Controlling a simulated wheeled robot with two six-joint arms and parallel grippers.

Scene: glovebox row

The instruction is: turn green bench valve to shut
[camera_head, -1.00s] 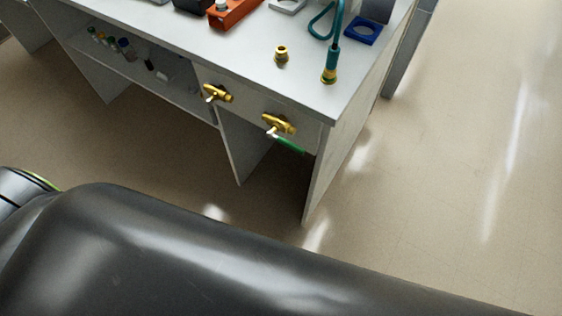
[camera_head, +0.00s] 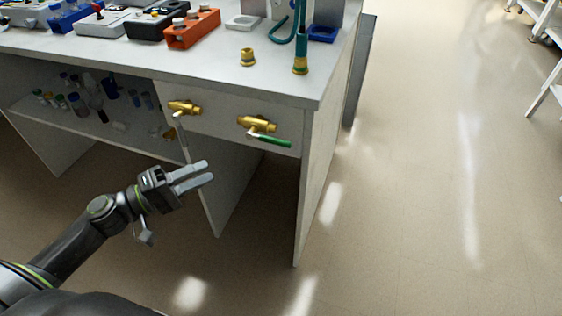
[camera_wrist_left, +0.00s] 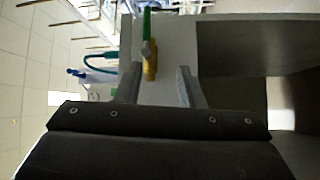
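The green bench valve is a brass valve (camera_head: 258,124) on the front panel of the white bench, near its right end. Its green lever (camera_head: 275,141) points right and slightly down along the panel in the head view. The brass body (camera_wrist_left: 150,62) and green lever (camera_wrist_left: 147,25) also show in the left wrist view, between and beyond the fingers. My left gripper (camera_head: 208,173) is open and empty, below and left of the valve, apart from it. Its two spread fingers (camera_wrist_left: 159,72) show in the wrist view. My right gripper is not in view.
A second brass valve (camera_head: 184,107) with a pale lever hanging down sits left of the green one. The bench top (camera_head: 130,55) overhangs above, holding an orange rack (camera_head: 192,30) and a brass fitting (camera_head: 248,57). The floor (camera_head: 400,220) at right is clear.

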